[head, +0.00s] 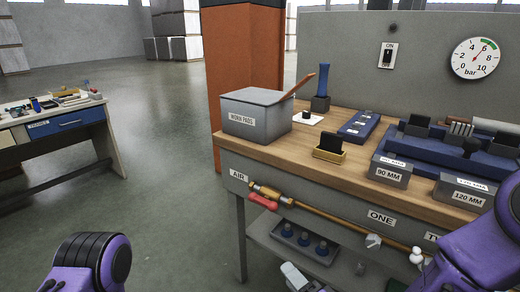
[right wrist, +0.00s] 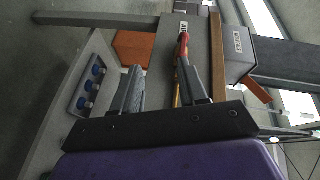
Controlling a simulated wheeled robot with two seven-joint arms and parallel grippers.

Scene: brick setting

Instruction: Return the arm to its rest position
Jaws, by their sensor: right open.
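My right arm (head: 480,250) comes in purple at the lower right of the head view. Its gripper (head: 367,254) is low in front of the bench, below the brass air pipe, and only partly shows. In the right wrist view the two grey fingers of the right gripper (right wrist: 159,64) stand apart with nothing held between them. The red valve handle (head: 263,201) is on the pipe under the AIR label, well ahead of the fingers and apart from them. It also shows beyond the fingers in the right wrist view (right wrist: 183,45). My left arm (head: 85,265) shows at the lower left; its gripper is out of view.
The workbench (head: 285,152) bears a grey WORN PADS box (head: 257,112), a blue tray and labelled blocks. The brass pipe (head: 335,223) runs along its front. A lower shelf holds a tray with blue knobs (head: 304,240). Floor to the left is clear up to a second table (head: 55,135).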

